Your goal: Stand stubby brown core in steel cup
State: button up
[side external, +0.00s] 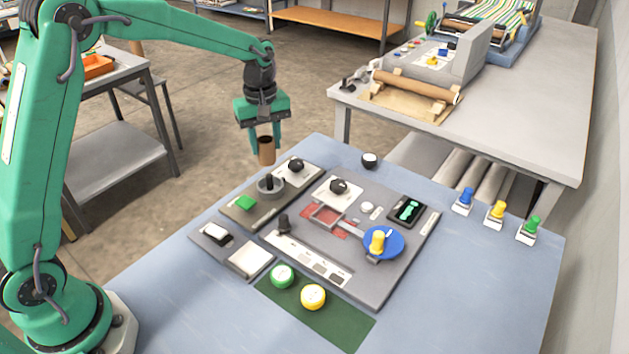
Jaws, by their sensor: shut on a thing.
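The stubby brown core (266,153) is a short upright tube with a dark open top. My gripper (266,142) is shut on it, with one teal finger on each side. The core hangs in the air near the far left edge of the blue table, above and slightly left of a round grey metal holder in the picture. This holder, which looks like the steel cup (270,190), sits on a dark grey plate. A dark post or knob shows at its middle; I cannot tell whether it stands inside. The core and the cup are apart.
A large grey panel (385,285) with knobs and a blue disc (383,245) lies to the right. Green (282,276) and yellow (313,297) round pieces lie in front.

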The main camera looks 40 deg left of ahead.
aim_at(269, 175)
jog(key=shift+f, duration=1.6)
jog(key=shift+f, duration=3)
dwell(1.5)
jog(key=o, duration=1.6)
jog(key=shift+r, duration=0.1)
jog(key=shift+r, duration=3.45)
